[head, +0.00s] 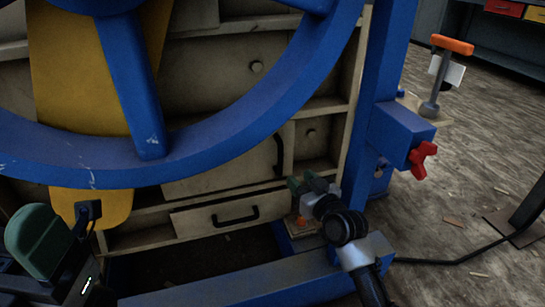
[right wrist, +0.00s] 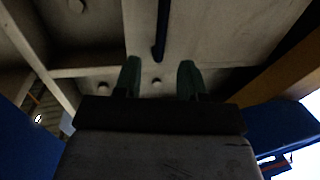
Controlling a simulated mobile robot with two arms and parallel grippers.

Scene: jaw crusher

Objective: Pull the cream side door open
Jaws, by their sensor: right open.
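The cream side door (head: 235,168) is a flat panel low on the machine, partly hidden behind the blue wheel, and looks shut. Its upright black handle (head: 279,155) is at its right edge. My right gripper (head: 304,183) is below and right of the handle, open and empty, apart from it. In the right wrist view the green fingertips (right wrist: 160,76) are spread, with the black handle (right wrist: 161,32) beyond, in line with the gap. My left gripper (head: 62,240) shows at the lower left; its opening cannot be made out.
The large blue wheel (head: 225,135) crosses in front of the cream panels. A drawer (head: 190,223) with a black handle sits below the door. A blue post (head: 385,70) with a red knob (head: 422,160) stands to the right. A blue base beam (head: 240,288) runs along the front.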

